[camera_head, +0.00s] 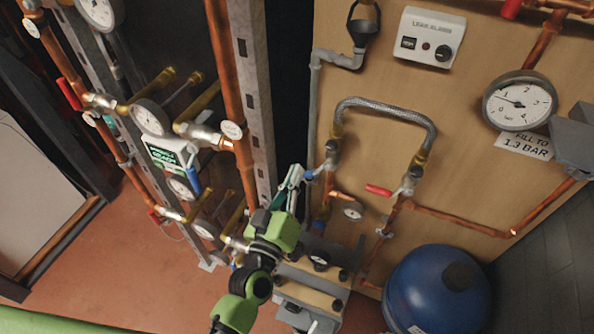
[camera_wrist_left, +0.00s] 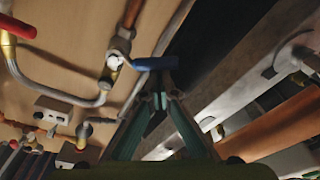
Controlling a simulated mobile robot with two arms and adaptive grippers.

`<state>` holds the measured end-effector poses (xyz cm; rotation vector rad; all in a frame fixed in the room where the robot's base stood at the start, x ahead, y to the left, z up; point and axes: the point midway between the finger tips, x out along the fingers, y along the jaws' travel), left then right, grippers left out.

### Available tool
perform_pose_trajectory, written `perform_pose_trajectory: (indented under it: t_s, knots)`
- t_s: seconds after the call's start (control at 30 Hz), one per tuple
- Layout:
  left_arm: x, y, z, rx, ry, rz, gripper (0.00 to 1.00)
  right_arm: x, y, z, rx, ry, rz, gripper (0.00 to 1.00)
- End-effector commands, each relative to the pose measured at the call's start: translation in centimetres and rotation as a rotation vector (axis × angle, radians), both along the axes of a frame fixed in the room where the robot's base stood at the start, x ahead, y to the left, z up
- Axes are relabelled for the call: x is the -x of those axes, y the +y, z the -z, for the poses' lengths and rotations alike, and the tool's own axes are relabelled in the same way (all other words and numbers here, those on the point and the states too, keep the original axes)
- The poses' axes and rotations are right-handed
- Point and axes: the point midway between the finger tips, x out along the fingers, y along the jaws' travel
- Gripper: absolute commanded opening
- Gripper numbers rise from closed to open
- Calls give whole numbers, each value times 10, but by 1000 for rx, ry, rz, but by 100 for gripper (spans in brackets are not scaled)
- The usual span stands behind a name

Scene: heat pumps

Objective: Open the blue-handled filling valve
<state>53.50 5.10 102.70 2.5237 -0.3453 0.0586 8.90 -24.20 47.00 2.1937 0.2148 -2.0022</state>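The filling valve's blue handle (camera_head: 318,172) sits on the left leg of the braided filling loop (camera_head: 385,107), on the wooden panel. The blue handle also shows in the left wrist view (camera_wrist_left: 155,63), running crosswise just beyond my fingertips. My left gripper (camera_head: 296,172) reaches up from below, at the left end of the handle. In the left wrist view its two teal fingers (camera_wrist_left: 161,98) converge, their tips close together. They look shut, with no clear grip on the handle; whether they touch it I cannot tell. My right gripper is not in view.
A red handle (camera_head: 378,190) is on the loop's right leg. A grey metal post (camera_head: 255,100) and copper pipes with gauges stand close to my gripper's left. A pressure gauge (camera_head: 520,101) hangs at upper right, and a blue vessel (camera_head: 437,290) sits below.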

Motion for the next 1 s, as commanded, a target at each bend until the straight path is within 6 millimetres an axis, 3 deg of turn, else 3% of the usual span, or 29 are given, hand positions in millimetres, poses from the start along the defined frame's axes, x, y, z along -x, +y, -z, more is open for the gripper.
perform_pose_trajectory:
  t_s: [0.47,1.0]
  knots:
    - [4,-13,29,432,147,3,0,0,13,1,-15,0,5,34]
    - [9,-29,44,854,283,4,0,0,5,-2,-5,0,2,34]
